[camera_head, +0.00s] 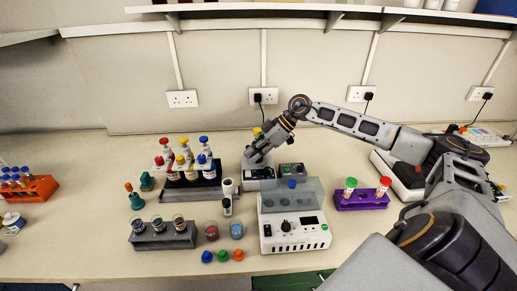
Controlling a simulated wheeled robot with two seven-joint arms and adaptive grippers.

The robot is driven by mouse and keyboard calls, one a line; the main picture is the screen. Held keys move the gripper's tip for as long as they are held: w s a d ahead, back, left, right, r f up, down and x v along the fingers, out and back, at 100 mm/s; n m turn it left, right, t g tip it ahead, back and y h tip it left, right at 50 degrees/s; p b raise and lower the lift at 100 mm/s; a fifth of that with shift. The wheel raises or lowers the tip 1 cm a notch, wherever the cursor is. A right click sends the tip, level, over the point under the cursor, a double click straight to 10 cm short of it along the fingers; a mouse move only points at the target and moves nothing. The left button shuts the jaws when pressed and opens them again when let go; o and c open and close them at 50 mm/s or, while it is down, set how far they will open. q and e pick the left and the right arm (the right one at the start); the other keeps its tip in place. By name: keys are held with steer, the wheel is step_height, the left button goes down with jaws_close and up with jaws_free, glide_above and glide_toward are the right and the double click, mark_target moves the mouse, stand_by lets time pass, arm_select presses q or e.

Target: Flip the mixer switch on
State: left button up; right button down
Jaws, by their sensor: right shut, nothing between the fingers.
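A small grey device (260,173), which looks like the mixer, stands towards the back of the bench, right of the bottle rack. My right gripper (252,160) is shut and empty, reaching down over this device from the upper right. Its fingertips are at or just above the top of the device; I cannot tell whether they touch it. The gripper hides part of the device, and I cannot make out its switch or the switch's position. My left gripper is not in view.
A white machine (308,238) with a clear lid and dial stands in front. A purple tube rack (362,202) is to its right. A dark bottle rack (193,187), a grey vial rack (176,241) and small jars are to the left. An orange rack (44,188) stands far left.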

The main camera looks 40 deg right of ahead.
mark_target(250, 172)
steer(key=shift+x, duration=0.8)
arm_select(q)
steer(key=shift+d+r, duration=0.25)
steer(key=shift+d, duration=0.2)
arm_select(e)
steer(key=shift+s+a+f, duration=0.1)
steer(key=shift+a+f, duration=0.05)
steer(key=shift+f, duration=0.95)
steer(key=shift+s+a+f, duration=0.1)
steer(key=shift+a+f, duration=0.05)
steer(key=shift+f, duration=0.95)
arm_select(q)
steer(key=shift+p, duration=0.3)
arm_select(e)
steer(key=shift+s+f+p, duration=0.1)
steer(key=shift+p, duration=0.45)
steer(key=shift+f, duration=0.1)
steer(key=shift+w+d, duration=0.2)
steer(key=shift+w, duration=0.2)
steer(key=shift+w+d, duration=0.2)
steer(key=shift+w, duration=0.1)
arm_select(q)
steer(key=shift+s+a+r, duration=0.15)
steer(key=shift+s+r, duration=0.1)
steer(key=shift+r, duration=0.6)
